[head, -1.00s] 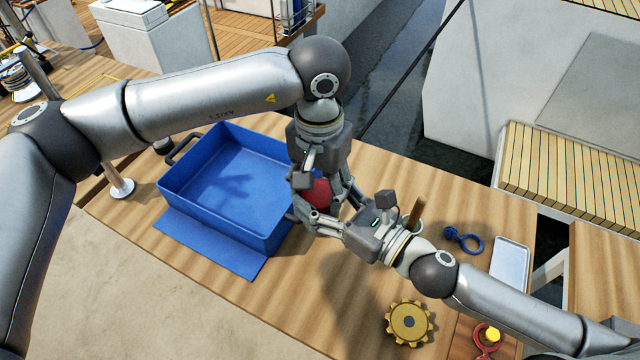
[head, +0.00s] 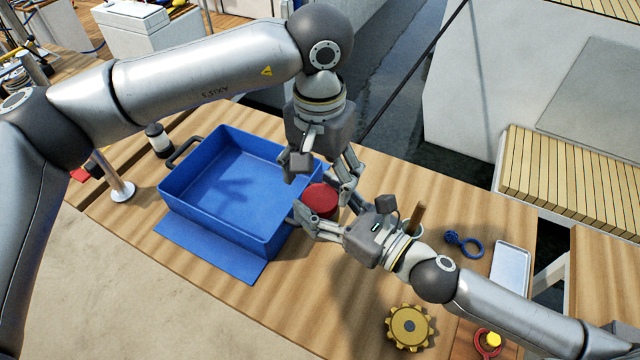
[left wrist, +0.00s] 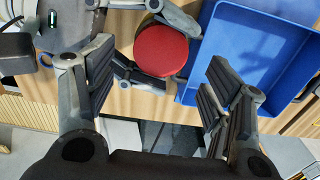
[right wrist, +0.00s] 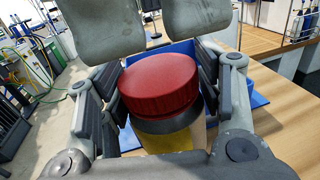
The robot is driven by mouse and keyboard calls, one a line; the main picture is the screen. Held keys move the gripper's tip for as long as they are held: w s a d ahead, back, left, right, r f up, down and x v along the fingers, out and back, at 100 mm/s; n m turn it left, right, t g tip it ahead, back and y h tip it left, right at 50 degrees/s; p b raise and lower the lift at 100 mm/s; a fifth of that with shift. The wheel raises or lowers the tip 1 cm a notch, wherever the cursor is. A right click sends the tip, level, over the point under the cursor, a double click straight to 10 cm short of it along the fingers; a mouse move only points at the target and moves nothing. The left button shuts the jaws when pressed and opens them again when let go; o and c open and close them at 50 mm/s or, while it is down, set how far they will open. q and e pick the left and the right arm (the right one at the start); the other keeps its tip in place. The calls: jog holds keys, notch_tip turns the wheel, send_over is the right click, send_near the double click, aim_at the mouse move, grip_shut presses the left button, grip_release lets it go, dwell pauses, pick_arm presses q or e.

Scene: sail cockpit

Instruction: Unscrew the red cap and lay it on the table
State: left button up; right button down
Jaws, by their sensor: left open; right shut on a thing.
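The round red cap (head: 321,200) sits upright on top of a jar beside the blue bin. In the right wrist view the cap (right wrist: 160,86) tops a grey band and a yellow jar body (right wrist: 165,141). I cannot tell how tightly it is threaded. My right gripper (head: 322,221) is shut on the jar from the side, its fingers on both sides just below the cap. My left gripper (head: 327,181) points down above the cap, open and empty. The left wrist view shows the cap (left wrist: 162,50) beyond the spread fingers, apart from them.
The blue bin (head: 262,243) stands left of the jar, partly on a blue mat (head: 210,252). A gold gear (head: 410,327), a blue ringed piece (head: 464,241), a white tray (head: 511,264) and a red ring piece (head: 487,343) lie to the right. Bare wood shows at the front middle.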

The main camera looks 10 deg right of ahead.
aim_at(320, 197)
pick_arm(q)
jog(key=shift+r, duration=0.4)
jog(key=shift+c, duration=0.8)
notch_tip(320, 197, up, 6)
jog(key=m, duration=0.3)
notch_tip(320, 197, down, 11)
jog(key=shift+f, duration=0.1)
jog(key=c, duration=0.9)
jog(key=shift+n, duration=1.6)
